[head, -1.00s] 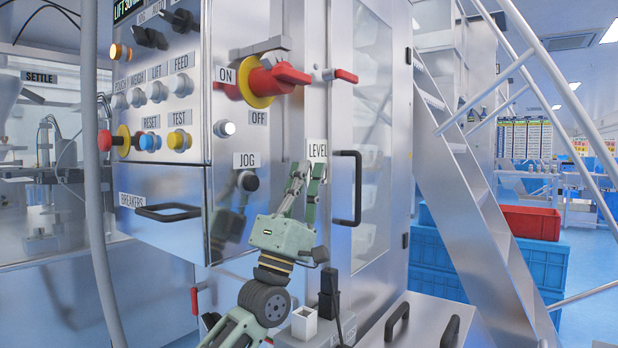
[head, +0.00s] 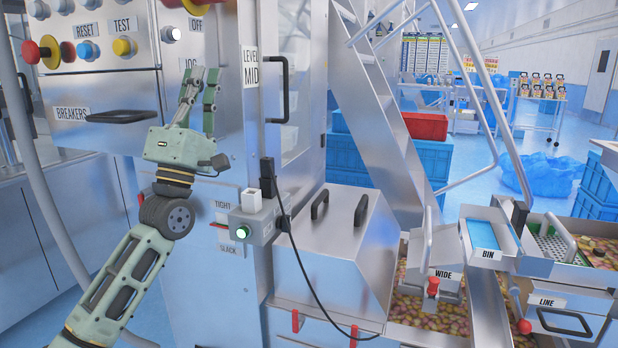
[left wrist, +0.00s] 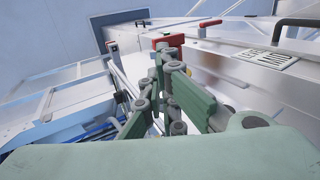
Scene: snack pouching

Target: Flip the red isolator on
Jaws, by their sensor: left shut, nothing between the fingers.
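The red isolator (head: 203,6) is at the top edge of the head view, cut off, just above the OFF label (head: 196,25). Its handle's full position is hidden there. My left gripper (head: 203,76) is green, points up and is in front of the steel cabinet, below the isolator and apart from it in the picture. Its fingers are shut and empty. In the left wrist view the fingers (left wrist: 163,62) reach toward a red part (left wrist: 168,41) that looks like the isolator handle; I cannot tell whether they touch. My right gripper is not in view.
Buttons (head: 123,47) and a breakers drawer handle (head: 122,116) are left of the gripper. A black door handle (head: 278,90) is right of it. A grey box with a green button (head: 242,232) juts out below. Product bins with a red lever (head: 433,287) stand at right.

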